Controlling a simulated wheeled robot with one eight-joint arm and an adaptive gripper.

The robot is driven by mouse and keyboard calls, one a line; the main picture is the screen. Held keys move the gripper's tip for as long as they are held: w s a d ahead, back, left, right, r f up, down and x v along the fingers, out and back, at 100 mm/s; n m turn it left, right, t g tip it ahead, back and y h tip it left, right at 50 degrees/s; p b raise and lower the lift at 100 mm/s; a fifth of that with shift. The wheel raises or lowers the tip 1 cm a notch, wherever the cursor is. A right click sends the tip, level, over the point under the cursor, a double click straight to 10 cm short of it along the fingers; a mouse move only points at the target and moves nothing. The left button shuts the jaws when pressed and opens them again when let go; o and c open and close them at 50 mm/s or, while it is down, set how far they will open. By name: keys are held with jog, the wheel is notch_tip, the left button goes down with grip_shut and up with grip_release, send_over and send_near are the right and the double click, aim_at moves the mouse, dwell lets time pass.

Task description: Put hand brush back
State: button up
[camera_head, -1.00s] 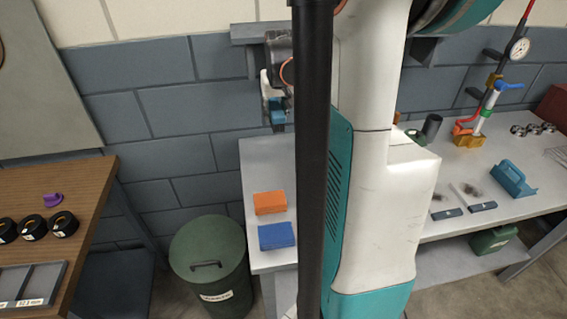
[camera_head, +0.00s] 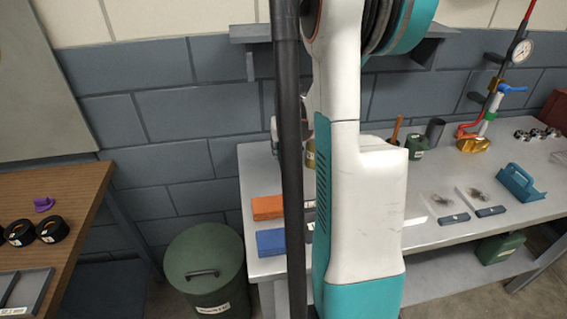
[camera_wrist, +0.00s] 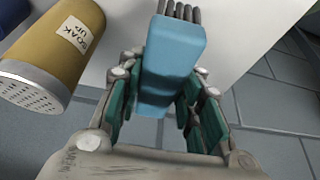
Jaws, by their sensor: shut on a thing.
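In the wrist view a light blue block-like handle (camera_wrist: 172,60), which I take to be the hand brush, stands between my gripper's fingers (camera_wrist: 166,85). Dark bristle-like prongs show at its far end. My gripper is shut on it, with the fingers along both sides. In the head view the black column and my arm hide the brush and most of my gripper.
A yellow can (camera_wrist: 55,50) marked "SOAK UP" is close on the left in the wrist view. Orange (camera_head: 267,207) and blue (camera_head: 271,242) blocks lie on the white bench (camera_head: 420,185). A teal handled item (camera_head: 520,183) sits right; a green bin (camera_head: 205,262) stands left.

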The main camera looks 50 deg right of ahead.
jog(key=shift+f+b, duration=0.7)
jog(key=shift+f, duration=1.55)
jog(key=shift+f, duration=0.1)
jog(key=o, duration=0.9)
jog(key=shift+o, duration=0.2)
jog(key=shift+r, duration=0.25)
jog(key=p+v, duration=0.4)
jog(key=v, duration=0.7)
jog(key=shift+s+a+r, duration=0.15)
jog(key=shift+a+r, duration=0.05)
jog(key=shift+r, duration=0.15)
